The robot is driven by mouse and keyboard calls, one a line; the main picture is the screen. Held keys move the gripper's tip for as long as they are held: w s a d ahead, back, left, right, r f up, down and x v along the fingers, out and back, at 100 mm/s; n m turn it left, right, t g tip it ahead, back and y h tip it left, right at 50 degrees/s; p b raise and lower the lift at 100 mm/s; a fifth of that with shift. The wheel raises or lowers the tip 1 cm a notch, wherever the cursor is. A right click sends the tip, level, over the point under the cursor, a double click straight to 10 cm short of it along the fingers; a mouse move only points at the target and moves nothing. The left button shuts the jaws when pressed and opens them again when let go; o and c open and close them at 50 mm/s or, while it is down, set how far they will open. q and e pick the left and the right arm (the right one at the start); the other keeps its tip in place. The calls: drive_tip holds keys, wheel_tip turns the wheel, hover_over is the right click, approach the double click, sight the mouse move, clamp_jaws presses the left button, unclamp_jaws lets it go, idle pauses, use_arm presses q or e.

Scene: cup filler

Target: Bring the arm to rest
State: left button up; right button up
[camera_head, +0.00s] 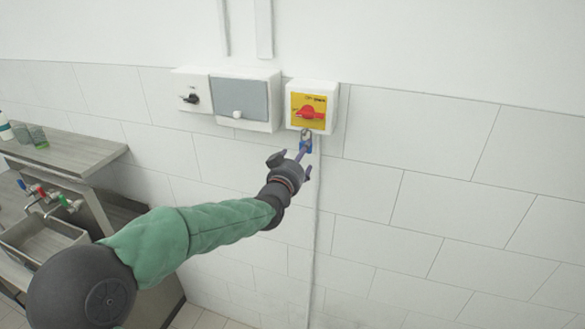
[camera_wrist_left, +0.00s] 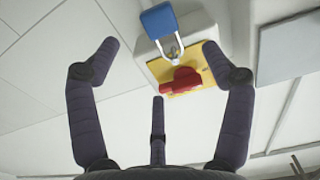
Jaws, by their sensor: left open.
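My left arm reaches in from the left in the head view, and it is not folded in. Its gripper (camera_head: 292,160) is just below the switch box on the wall. The left wrist view shows the gripper (camera_wrist_left: 158,48) open, with its fingers spread and nothing between them. A blue padlock (camera_head: 305,146) hangs by its metal shackle at the lower edge of the box, close to the fingertips. The padlock also shows in the left wrist view (camera_wrist_left: 160,22), apart from the fingers. My right gripper is in neither view.
The white switch box (camera_head: 333,100) has a red rotary switch (camera_head: 309,112) on a yellow plate. Left of it are a grey-covered box (camera_head: 243,97) and a smaller switch box (camera_head: 191,92). A counter with a sink (camera_head: 45,235) and taps stands at left. The right wall is clear.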

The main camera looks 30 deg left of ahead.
use_arm(q)
drive_tip(key=v, duration=0.6)
drive_tip(key=d+f+g+h+b, duration=0.25)
drive_tip(key=d+f+b, duration=0.2)
drive_tip(key=f, duration=1.15)
drive_tip(key=d+f+g+h+b, duration=0.1)
drive_tip(key=d+f+g+b, duration=0.3)
drive_tip(key=f, duration=1.1)
drive_tip(key=d+f+g+h+b, duration=0.1)
drive_tip(key=d+f+b, duration=0.35)
drive_tip(key=f, duration=1.15)
drive_tip(key=s+d+f+g+h+b, duration=0.1)
drive_tip(key=s+d+f+g+b, duration=0.2)
drive_tip(key=s+f, duration=0.5)
drive_tip(key=s+d+f+g+h+b, duration=0.1)
drive_tip(key=s+d+f+g+b, duration=0.2)
drive_tip(key=f, duration=1.3)
drive_tip(key=s+d+f+g+h+b, duration=0.1)
drive_tip(key=s+d+f+g+b, duration=0.2)
drive_tip(key=s+d+f+b, duration=0.4)
drive_tip(key=s+f+b, duration=0.1)
drive_tip(key=s+f, duration=0.5)
drive_tip(key=shift+s+d+m+g+b, duration=0.25)
drive_tip(key=shift+m+g+b, duration=0.05)
drive_tip(key=shift+m+g, duration=0.1)
drive_tip(key=shift+h, duration=0.25)
